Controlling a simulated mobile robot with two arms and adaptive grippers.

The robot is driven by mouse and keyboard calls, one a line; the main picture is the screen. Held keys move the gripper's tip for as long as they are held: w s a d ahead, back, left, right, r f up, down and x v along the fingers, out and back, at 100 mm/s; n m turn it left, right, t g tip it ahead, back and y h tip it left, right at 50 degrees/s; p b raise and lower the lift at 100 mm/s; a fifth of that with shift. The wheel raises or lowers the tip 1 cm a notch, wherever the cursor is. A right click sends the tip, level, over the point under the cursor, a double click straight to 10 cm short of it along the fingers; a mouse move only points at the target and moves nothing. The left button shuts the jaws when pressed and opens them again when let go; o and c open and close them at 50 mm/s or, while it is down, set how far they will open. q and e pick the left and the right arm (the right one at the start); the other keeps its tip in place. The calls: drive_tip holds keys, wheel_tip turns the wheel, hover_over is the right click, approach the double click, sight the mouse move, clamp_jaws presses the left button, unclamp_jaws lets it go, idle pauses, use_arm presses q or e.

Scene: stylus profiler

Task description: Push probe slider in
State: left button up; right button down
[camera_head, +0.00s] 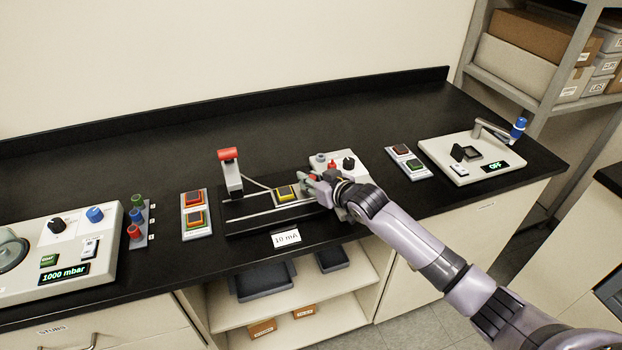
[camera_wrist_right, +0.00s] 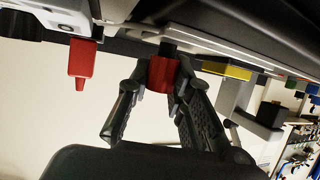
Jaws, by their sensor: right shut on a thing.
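The stylus profiler is a black base with a light rail (camera_head: 250,216), carrying a grey post with a red top (camera_head: 228,155) at its left end. A yellow-framed block (camera_head: 285,193) sits on the rail, with a thin arm reaching toward it from the post. My right gripper (camera_head: 322,186) is at the right end of the rail. In the right wrist view, its fingers are shut on a red knob (camera_wrist_right: 161,74), which seems to be the probe slider's handle. The fingers hide most of the slider in the head view. My left gripper is not in view.
A white box with knobs (camera_head: 349,163) stands just behind my right gripper. Button panels stand left (camera_head: 196,214) and right (camera_head: 408,161). A "10 mA" label (camera_head: 286,238) is at the front. A pressure unit (camera_head: 70,265) is far left; the back counter is clear.

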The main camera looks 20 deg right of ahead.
drive_tip(key=shift+a, duration=0.1)
idle(0.4)
drive_tip(key=shift+a, duration=0.3)
drive_tip(key=a+p, duration=0.1)
drive_tip(key=a, duration=0.4)
drive_tip(key=a+p, duration=0.1)
drive_tip(key=a, duration=0.5)
drive_tip(key=shift+s+a, duration=0.2)
drive_tip(key=shift+a, duration=0.05)
drive_tip(key=c, duration=1.4)
unclamp_jaws()
drive_tip(key=shift+a, duration=0.2)
drive_tip(key=shift+d, duration=0.1)
drive_tip(key=v, duration=1.2)
drive_tip(key=shift+s+f, duration=0.1)
